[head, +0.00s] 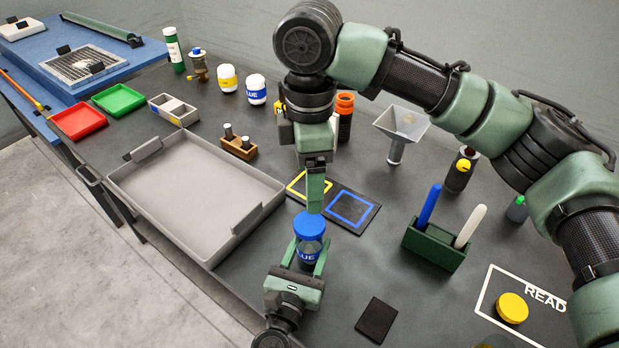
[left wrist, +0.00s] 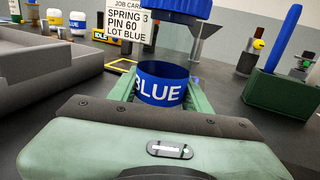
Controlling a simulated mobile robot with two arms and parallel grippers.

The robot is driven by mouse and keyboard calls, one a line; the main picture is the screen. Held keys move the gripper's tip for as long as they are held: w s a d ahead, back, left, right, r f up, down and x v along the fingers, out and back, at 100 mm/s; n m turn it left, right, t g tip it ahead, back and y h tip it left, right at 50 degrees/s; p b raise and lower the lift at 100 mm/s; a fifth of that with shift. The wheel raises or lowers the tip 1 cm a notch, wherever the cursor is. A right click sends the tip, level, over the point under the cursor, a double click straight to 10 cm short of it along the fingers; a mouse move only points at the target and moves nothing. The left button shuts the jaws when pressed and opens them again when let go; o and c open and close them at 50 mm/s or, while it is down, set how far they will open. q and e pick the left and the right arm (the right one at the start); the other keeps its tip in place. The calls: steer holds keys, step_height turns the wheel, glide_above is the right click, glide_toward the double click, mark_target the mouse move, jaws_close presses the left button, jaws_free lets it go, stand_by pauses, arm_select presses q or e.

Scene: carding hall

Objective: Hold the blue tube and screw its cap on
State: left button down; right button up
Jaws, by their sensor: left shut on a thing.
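The blue tube (head: 308,257) stands upright in the left gripper (head: 305,268), which is shut around it.
A grey tray (head: 190,190) lies to the left. A dark board with yellow and blue squares (head: 362,218) is behind the tube. A green holder (head: 433,246) with blue and white sticks stands right. A black pad (head: 376,320) and yellow lid (head: 512,307) lie near the front.

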mark_target(305, 260)
arm_select(q)
steer(key=c, duration=0.6)
jaws_free()
steer(key=b+v, duration=0.2)
steer(key=v, duration=0.5)
steer(key=shift+w+f, duration=0.1)
steer(key=shift+s+a, duration=0.15)
steer(key=shift+s, duration=0.3)
